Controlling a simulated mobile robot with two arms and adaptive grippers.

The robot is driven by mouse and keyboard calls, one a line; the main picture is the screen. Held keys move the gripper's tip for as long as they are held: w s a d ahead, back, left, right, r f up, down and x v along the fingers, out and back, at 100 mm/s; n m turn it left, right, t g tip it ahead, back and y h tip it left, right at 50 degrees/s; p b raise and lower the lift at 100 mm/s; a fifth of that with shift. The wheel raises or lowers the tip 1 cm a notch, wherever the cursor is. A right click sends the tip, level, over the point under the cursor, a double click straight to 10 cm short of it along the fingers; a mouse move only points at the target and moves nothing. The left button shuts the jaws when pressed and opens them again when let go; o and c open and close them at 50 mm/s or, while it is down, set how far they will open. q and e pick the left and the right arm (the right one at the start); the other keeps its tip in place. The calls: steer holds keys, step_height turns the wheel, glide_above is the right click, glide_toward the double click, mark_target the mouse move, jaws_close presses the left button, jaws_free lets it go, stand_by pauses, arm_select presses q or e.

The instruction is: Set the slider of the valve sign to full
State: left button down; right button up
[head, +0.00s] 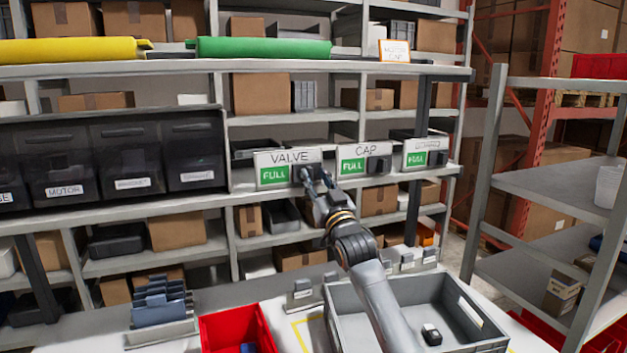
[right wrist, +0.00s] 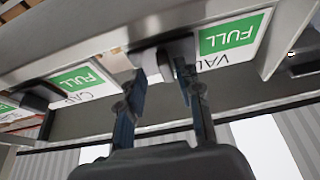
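The valve sign (head: 288,168) is a white plate on the shelf edge, with a green FULL field at its left and a dark slider at its right. My right gripper (head: 307,176) is in front of the slider and partly hides it. In the right wrist view, where the picture is turned over, the valve sign's green FULL field (right wrist: 232,35) shows uncovered. My right gripper's two fingers (right wrist: 160,73) stand apart at the grey slider (right wrist: 151,58). I cannot tell whether they press on it. My left gripper is not in view.
The cap sign (head: 364,160) and another sign (head: 427,152) stand to the right, both showing FULL. Dark bins (head: 128,155) are at the left. Below are a grey tote (head: 470,335), a red bin (head: 237,325) and small holders on the worktop.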

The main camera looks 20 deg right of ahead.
steer(key=shift+a, duration=0.15)
steer(key=shift+s+f, duration=0.3)
steer(key=shift+s, duration=0.15)
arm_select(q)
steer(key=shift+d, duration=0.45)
arm_select(e)
steer(key=v, duration=1.1)
